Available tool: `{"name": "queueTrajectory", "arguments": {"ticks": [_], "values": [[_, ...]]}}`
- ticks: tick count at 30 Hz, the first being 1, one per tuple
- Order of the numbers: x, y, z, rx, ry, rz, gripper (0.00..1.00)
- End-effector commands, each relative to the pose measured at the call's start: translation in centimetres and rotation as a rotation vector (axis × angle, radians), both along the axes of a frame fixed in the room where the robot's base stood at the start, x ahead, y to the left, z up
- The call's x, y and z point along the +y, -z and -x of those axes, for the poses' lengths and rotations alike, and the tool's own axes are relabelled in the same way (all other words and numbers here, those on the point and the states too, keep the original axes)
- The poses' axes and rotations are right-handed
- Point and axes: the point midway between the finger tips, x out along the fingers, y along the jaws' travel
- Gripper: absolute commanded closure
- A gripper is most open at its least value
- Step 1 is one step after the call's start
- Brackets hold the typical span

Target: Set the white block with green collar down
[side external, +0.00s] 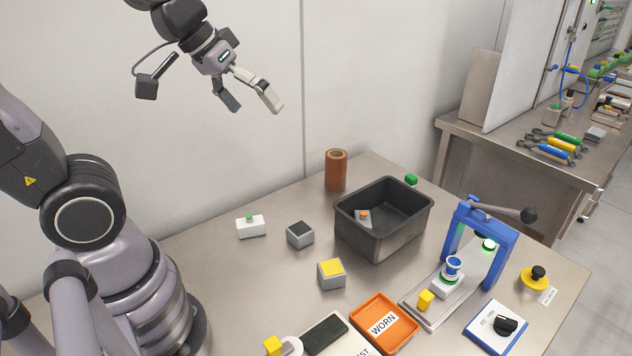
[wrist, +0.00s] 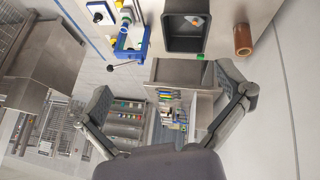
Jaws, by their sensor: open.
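A white block (side external: 251,229) with a small green part on top rests on the table at left, in the side external view. A second white block (side external: 446,287) sits on the blue press's base; a green ring shows around the bottom of the blue-and-white cup piece (side external: 453,266) on it. I cannot tell for certain which is the named block. My gripper (side external: 254,106) is open and empty, high above the back of the table and apart from both blocks. In the wrist view my gripper (wrist: 168,92) has its fingers spread with nothing between them.
A black bin (side external: 384,235) holds a grey piece with an orange top. A copper-brown cylinder (side external: 336,170) stands behind it. Bare table lies around the left block.

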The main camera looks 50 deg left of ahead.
Motion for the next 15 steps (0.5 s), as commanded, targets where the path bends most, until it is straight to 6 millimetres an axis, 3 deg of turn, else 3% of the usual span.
{"name": "queueTrajectory", "arguments": {"ticks": [3,6,10,15], "values": [[2.2,-1.5,4.5,-0.007,0.073,-0.134,0.0],[3.6,-1.8,7.0,0.007,0.099,-0.215,0.0],[4.4,-1.9,8.4,0.02,0.11,-0.262,0.0],[4.4,-1.9,8.5,0.022,0.111,-0.267,0.0]]}}
